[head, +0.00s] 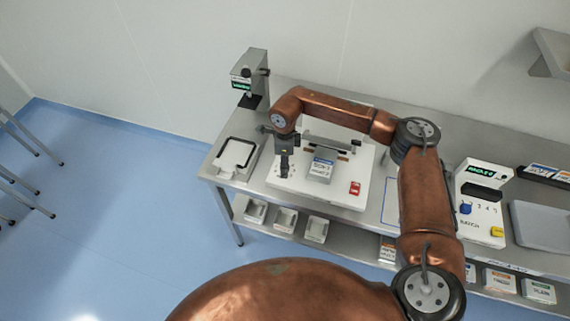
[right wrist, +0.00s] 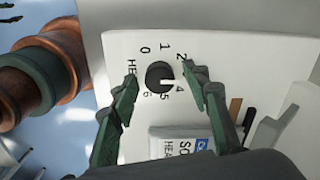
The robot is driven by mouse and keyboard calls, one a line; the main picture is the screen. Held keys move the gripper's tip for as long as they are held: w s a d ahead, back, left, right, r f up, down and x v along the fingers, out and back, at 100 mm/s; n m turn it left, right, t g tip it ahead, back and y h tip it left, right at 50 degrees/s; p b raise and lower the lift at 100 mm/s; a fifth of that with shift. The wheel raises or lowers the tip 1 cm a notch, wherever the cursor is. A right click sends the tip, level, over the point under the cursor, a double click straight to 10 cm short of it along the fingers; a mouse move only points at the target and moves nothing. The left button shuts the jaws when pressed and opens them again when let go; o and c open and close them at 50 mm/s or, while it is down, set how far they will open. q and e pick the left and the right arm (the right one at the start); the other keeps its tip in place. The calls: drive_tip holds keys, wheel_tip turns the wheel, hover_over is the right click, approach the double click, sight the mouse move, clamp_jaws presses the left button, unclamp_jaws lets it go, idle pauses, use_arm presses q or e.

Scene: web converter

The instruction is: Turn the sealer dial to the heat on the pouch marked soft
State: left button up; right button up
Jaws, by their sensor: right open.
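The sealer (head: 363,168) is a white flat unit on the steel bench. Its dark round dial (right wrist: 160,76) shows in the right wrist view, ringed by digits from 0 to 6, with a pale mark on its lower right side, roughly toward 4 and 5. My right gripper (head: 284,172) is over the sealer's left part. In the right wrist view its open fingers (right wrist: 159,74) stand either side of the dial, apart from it. The pouch (head: 320,168) lies on the sealer; its label (right wrist: 175,142) reads "SO… HEA…", the rest hidden by a finger. My left gripper is out of view.
A red switch (head: 355,188) is on the sealer's front right. A grey device with a green display (head: 241,85) stands at the back left. A white unit with blue and yellow knobs (head: 480,205) stands right. A black-edged tray (head: 236,153) lies left.

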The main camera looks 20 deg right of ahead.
wheel_tip(320, 180, up, 12)
idle(0.6)
idle(0.4)
